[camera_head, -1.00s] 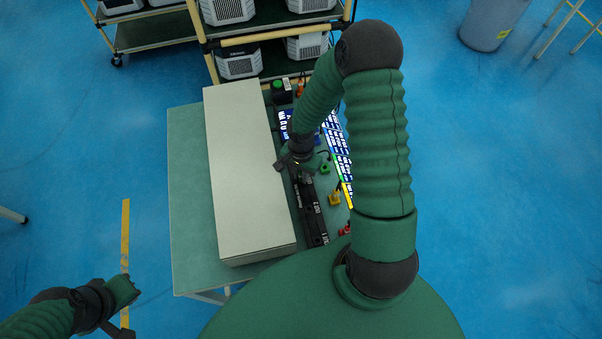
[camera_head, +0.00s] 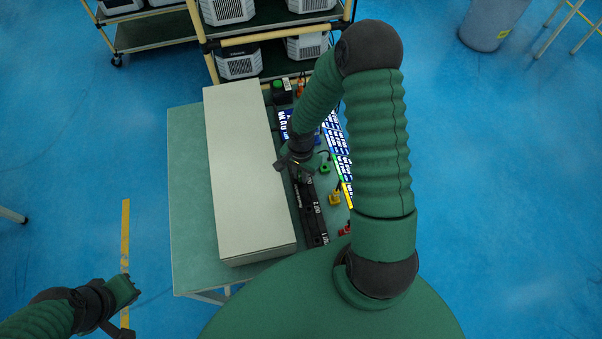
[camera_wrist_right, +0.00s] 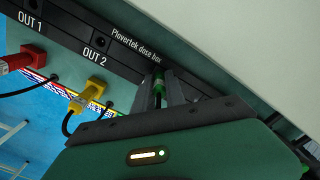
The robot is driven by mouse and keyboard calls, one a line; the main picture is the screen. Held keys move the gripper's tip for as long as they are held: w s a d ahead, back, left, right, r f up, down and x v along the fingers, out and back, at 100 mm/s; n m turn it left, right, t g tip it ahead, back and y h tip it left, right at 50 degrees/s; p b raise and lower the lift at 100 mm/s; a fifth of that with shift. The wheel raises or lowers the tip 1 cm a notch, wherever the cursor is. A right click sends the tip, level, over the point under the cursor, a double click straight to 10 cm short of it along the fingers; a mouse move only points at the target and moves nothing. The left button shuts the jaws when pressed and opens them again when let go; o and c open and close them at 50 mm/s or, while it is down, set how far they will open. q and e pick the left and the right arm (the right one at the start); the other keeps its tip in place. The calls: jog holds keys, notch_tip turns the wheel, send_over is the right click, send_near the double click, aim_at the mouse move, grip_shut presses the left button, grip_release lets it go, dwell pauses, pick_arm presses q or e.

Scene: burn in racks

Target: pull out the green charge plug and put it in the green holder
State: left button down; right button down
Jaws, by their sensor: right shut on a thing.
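In the right wrist view, my right gripper (camera_wrist_right: 166,92) is shut on a small green plug (camera_wrist_right: 158,87). The plug is at the edge of the black dose box (camera_wrist_right: 105,31); I cannot tell whether it is still seated in a socket. In the head view, my right gripper (camera_head: 292,164) is over the dose box (camera_head: 312,218), and the plug is hidden. A small green piece (camera_head: 325,168), which looks like the green holder, sits on the table just right of the gripper. My left gripper (camera_head: 122,331) is low at the left, partly cut off, away from the table.
A yellow piece (camera_head: 334,198) and a red piece (camera_head: 345,230) with dark cables sit right of the dose box. A long pale box (camera_head: 245,175) stands close on its left. A rack with several white units (camera_head: 240,64) stands behind. The table's left strip is clear.

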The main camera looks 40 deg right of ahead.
jog(key=shift+r+p, duration=0.65)
jog(key=shift+r, duration=0.1)
dwell(0.7)
jog(key=shift+r+p, duration=0.9)
jog(key=shift+r, duration=0.15)
jog(key=s+d+r+p, duration=0.1)
jog(key=d+r+p, duration=0.3)
jog(key=d+p, duration=0.4)
jog(key=shift+s+d+r, duration=0.25)
jog(key=shift+s+d, duration=0.05)
jog(key=shift+d, duration=0.15)
